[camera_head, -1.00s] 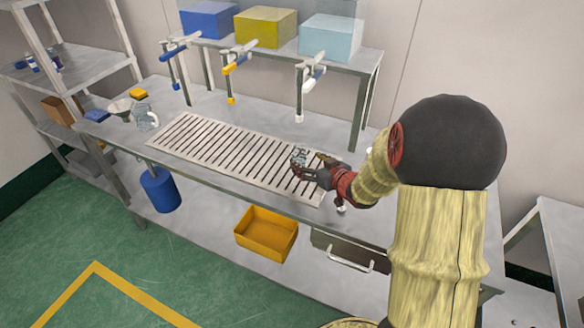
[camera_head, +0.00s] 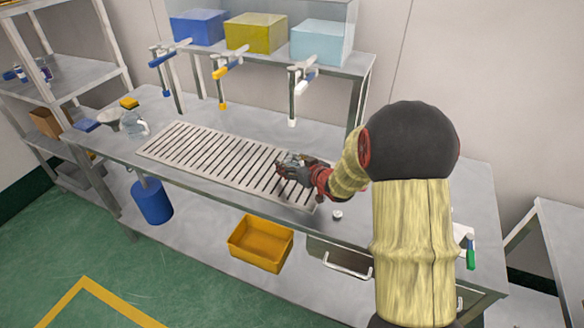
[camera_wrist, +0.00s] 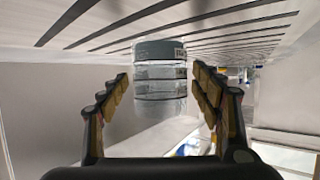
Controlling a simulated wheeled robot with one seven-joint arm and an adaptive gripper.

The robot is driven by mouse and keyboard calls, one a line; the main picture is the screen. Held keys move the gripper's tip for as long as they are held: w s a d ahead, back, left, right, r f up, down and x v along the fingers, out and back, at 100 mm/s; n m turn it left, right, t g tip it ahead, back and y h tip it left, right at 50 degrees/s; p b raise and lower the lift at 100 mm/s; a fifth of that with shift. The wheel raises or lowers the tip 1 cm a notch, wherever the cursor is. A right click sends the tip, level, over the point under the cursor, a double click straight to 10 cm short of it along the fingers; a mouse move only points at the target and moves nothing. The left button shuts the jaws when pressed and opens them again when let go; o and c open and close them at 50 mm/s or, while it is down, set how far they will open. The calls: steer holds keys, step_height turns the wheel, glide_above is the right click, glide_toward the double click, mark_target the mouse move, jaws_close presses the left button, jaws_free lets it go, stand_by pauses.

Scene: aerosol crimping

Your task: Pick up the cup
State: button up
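The clear cup (camera_wrist: 160,88) shows in the wrist view between the two fingers of my gripper (camera_wrist: 162,88). It has a grey band at the grate end and ring lines around its wall. The wrist picture looks upside down, with the slotted grate (camera_wrist: 225,35) at the top and the cup on it. My gripper is open, with a narrow gap on each side of the cup. In the head view my gripper (camera_head: 288,164) is low over the right part of the grate, and it mostly hides the cup.
A clear jug (camera_head: 134,126) stands left of the grate. Three taps, with blue, yellow and white (camera_head: 292,90) handles, hang behind it under coloured boxes. A small white piece (camera_head: 337,214) lies near the front edge. A yellow bin (camera_head: 261,243) is below the table.

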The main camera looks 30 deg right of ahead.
steer(key=c, duration=1.1)
steer(key=shift+c, duration=0.3)
steer(key=shift+r, duration=0.15)
